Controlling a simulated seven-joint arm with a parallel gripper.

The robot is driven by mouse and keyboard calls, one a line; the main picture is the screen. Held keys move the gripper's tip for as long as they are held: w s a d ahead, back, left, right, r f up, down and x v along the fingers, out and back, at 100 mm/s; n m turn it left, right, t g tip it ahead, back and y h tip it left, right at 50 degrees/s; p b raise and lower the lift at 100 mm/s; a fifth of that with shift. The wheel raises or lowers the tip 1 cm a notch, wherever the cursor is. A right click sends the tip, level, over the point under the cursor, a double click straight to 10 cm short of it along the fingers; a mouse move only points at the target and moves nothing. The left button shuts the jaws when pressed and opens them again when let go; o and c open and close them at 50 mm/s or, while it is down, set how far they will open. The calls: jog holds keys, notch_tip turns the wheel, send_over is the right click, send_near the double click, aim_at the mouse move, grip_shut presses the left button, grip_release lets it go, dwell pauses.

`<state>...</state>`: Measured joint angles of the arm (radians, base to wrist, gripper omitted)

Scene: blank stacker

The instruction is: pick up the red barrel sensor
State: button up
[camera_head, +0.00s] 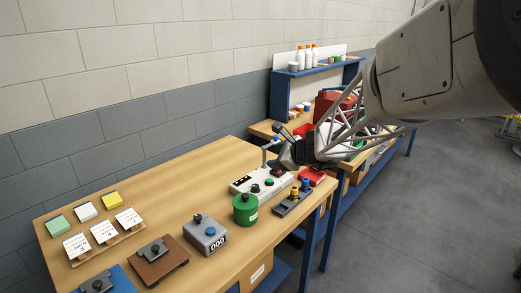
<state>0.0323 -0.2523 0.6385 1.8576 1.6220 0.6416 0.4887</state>
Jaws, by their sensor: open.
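My gripper (282,148) is black, at the end of my arm, which reaches in from the upper right. It is open and hangs above the far end of the wooden table, over a white control box (248,184) with buttons. A dark holder (283,209) with yellow and blue barrel-shaped pieces (305,185) stands on the table to the lower right of the gripper. I cannot make out a red barrel sensor for certain; the gripper may hide part of that area.
A green canister (245,209) stands beside the holder. A grey counter box (206,237), a brown fixture (160,263) and label cards (103,232) stand nearer on the wooden table (170,205). A blue shelf (318,73) with bottles rises behind. Open floor lies to the right.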

jog(key=w+d+f+m+t+h, duration=0.1)
jog(key=w+f+m, duration=0.2)
jog(key=w, duration=0.1)
jog(key=w+d+f+m+t+h, duration=0.1)
jog(key=w+d+f+m, duration=0.1)
jog(key=w+f+m, duration=0.2)
jog(key=w+d+f+m+t, duration=0.1)
jog(key=w+f+m, duration=0.2)
jog(key=w, duration=0.2)
jog(key=shift+w+d+f+h, duration=0.1)
jog(key=shift+d+f+h, duration=0.05)
jog(key=shift+d+h, duration=0.2)
jog(key=shift+a, duration=0.1)
jog(key=shift+x, duration=1.25)
jog(key=shift+x, duration=2.6)
jog(key=shift+c, duration=0.2)
jog(key=c, duration=1)
jog(key=shift+c, duration=0.2)
